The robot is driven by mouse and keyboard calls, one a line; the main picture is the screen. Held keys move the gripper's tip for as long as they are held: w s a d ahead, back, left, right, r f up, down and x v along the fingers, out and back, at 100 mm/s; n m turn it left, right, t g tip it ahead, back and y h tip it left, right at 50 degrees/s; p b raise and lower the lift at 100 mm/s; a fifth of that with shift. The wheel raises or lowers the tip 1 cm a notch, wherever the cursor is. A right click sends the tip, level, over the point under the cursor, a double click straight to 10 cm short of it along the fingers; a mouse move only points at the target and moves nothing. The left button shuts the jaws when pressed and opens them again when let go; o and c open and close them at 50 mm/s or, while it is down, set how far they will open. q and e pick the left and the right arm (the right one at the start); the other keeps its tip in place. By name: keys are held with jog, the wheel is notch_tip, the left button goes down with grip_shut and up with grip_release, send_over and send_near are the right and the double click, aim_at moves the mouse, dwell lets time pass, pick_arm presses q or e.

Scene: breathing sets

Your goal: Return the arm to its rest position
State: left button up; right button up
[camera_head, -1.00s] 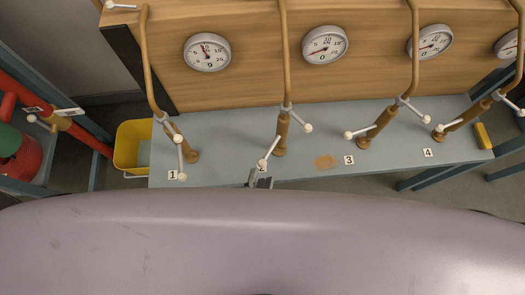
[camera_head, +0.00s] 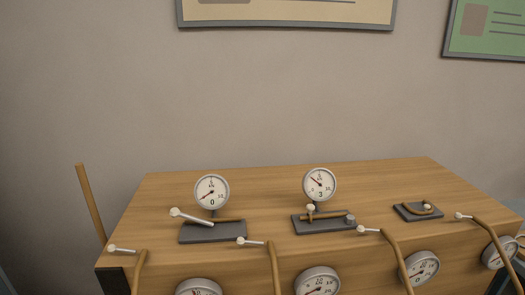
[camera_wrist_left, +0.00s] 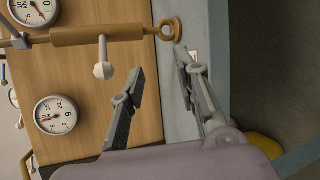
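My left gripper (camera_wrist_left: 160,62) shows in the left wrist view with its two fingers spread apart and nothing between them. Its fingers point toward a brown upright tube fitting (camera_wrist_left: 95,36) with a ring end. A lever with a pale knob (camera_wrist_left: 102,70) sticks out from that fitting beside one finger, and I cannot tell whether they touch. Neither gripper shows in the head view, and my right gripper is in no view.
The wooden bench top (camera_head: 270,190) carries a left gauge (camera_head: 212,191), a middle gauge (camera_head: 319,184) and a small dark plate (camera_head: 418,211). Brown pipes (camera_head: 274,265) with pale-knobbed levers rise along its front. The pale ledge (camera_wrist_left: 220,55) runs beside my left gripper.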

pick_arm(q)
jog(key=s+a+f+m+g, duration=0.1)
jog(key=a+f+m+g, duration=0.15)
jog(key=f+m, duration=0.4)
jog(key=s+a+f+m+g+y, duration=0.1)
jog(key=s+a+f+m+g, duration=0.2)
jog(key=f, duration=0.6)
jog(key=a+f+m+g, duration=0.1)
jog(key=a+f+m, duration=0.35)
jog(key=f, duration=0.35)
jog(key=s+a+f+m+g+y, duration=0.3)
jog(key=s+a+f+m+g, duration=0.3)
jog(key=s+a+f, duration=0.4)
jog(key=shift+s+a, duration=0.85)
jog(key=shift+s, duration=0.2)
jog(key=shift+f, duration=0.1)
